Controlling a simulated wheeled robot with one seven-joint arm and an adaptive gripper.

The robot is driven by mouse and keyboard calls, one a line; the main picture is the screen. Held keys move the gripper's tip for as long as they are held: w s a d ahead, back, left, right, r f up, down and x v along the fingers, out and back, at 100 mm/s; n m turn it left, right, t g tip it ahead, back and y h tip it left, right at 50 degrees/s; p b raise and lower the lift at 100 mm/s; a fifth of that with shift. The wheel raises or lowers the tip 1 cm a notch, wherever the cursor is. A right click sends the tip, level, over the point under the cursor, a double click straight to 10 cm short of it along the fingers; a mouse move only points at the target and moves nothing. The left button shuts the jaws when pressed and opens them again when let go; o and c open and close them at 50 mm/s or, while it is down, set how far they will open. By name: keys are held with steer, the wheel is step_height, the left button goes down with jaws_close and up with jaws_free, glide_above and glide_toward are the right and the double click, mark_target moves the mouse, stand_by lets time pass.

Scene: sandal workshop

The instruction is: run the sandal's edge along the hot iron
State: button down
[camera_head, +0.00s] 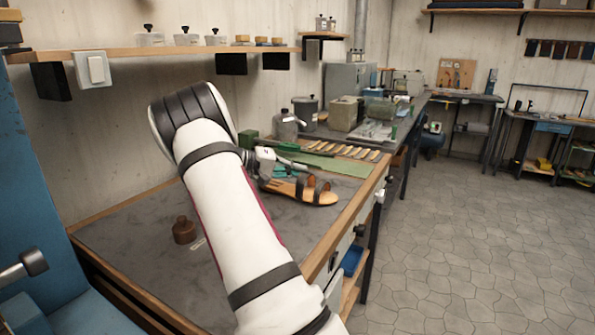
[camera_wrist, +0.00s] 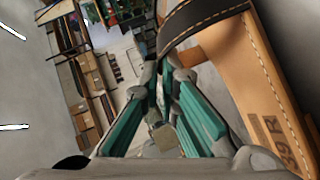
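The tan sandal (camera_head: 326,198) with dark straps is over the workbench near its right edge, heel towards my gripper. I cannot tell whether its sole touches the bench. In the wrist view the sandal (camera_wrist: 262,85) fills the right side, its insole marked "39 R". My gripper (camera_wrist: 165,72) has teal fingers drawn close together at a dark strap, which it appears to hold; the contact itself is partly hidden. In the head view my gripper (camera_head: 292,173) is just behind the sandal. I cannot pick out the hot iron with certainty.
A brown knobbed object (camera_head: 184,231) stands on the grey bench top (camera_head: 135,245). A green mat (camera_head: 345,166) with a row of small tools lies behind the sandal. A grey can (camera_head: 286,127), a pot (camera_head: 305,112) and a box (camera_head: 345,113) stand farther back. Open floor (camera_head: 465,240) lies right.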

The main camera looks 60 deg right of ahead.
steer(key=shift+w+a+b, duration=0.15)
steer(key=shift+w+b, duration=0.1)
steer(key=shift+b, duration=0.05)
steer(key=shift+w+a+m+b, duration=0.3)
steer(key=shift+w+a+b, duration=0.1)
steer(key=shift+w+b, duration=0.2)
steer(key=shift+w+a+g, duration=0.1)
steer(key=shift+g, duration=0.2)
steer(key=shift+w+a+r+m+b, duration=0.1)
steer(key=shift+w+a+m+b, duration=0.05)
steer(key=shift+w+b, duration=0.65)
steer(key=shift+w+a+m+b, duration=0.15)
steer(key=shift+w+b, duration=0.4)
steer(key=shift+w, duration=0.3)
stand_by(1.1)
steer(key=shift+w, duration=0.15)
steer(key=shift+w+a+b, duration=0.1)
steer(key=shift+w+b, duration=0.35)
steer(key=shift+w, duration=0.25)
steer(key=shift+w, duration=0.45)
steer(key=shift+w+a+b, duration=0.1)
steer(key=shift+w+b, duration=0.2)
steer(key=shift+w+a, duration=0.1)
steer(key=shift+w, duration=0.65)
stand_by(0.4)
